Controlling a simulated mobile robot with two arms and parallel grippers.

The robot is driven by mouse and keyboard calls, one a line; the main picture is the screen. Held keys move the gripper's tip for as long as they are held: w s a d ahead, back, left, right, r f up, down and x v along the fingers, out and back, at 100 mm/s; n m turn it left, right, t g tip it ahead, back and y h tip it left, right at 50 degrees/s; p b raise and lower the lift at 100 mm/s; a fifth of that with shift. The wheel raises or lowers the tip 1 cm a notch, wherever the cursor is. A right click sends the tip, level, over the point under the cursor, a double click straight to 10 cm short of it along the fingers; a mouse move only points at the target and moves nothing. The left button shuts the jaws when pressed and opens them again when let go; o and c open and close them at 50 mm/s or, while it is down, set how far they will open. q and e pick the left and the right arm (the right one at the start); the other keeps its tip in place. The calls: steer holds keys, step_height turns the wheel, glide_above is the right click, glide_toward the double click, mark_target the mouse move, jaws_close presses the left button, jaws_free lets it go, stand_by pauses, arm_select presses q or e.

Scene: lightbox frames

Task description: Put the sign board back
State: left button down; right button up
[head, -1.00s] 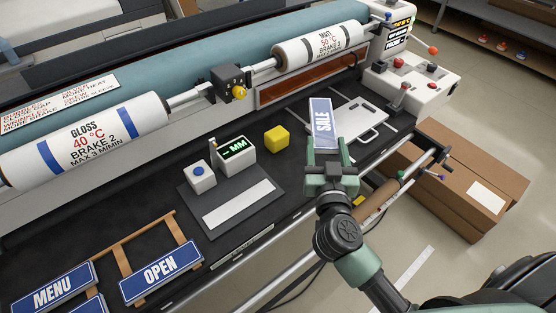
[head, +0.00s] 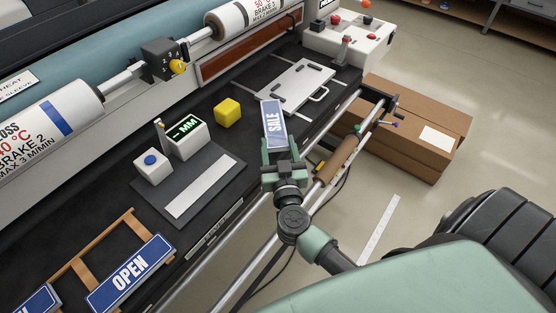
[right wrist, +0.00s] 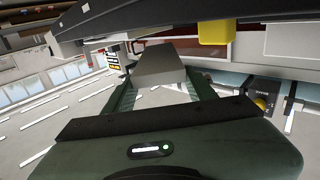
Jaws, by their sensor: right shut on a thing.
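The blue SALE sign board (head: 273,122) is held upright-looking in my right gripper (head: 283,152), above the front edge of the black bench. In the right wrist view my right gripper (right wrist: 160,88) is shut on the board, seen as a grey block (right wrist: 160,65) between the fingers. A wooden rack (head: 127,217) lies at the lower left of the head view. The blue OPEN sign (head: 131,272) lies across its near part, and another blue sign (head: 38,300) is cut off at the corner. My left gripper is not in view.
A yellow cube (head: 228,112) is left of the held sign, and a white plate with a handle (head: 297,85) is behind it. A dark pad (head: 225,178) with a MM display (head: 187,137) lies between sign and rack. Rollers line the back; cardboard boxes (head: 408,140) stand right.

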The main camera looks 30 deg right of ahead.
mark_target(278, 156)
step_height(278, 156, down, 4)
steer(key=shift+f+b, duration=0.15)
steer(key=shift+b, duration=0.75)
steer(key=o, duration=1.2)
steer(key=shift+f, duration=0.1)
steer(key=o, duration=0.4)
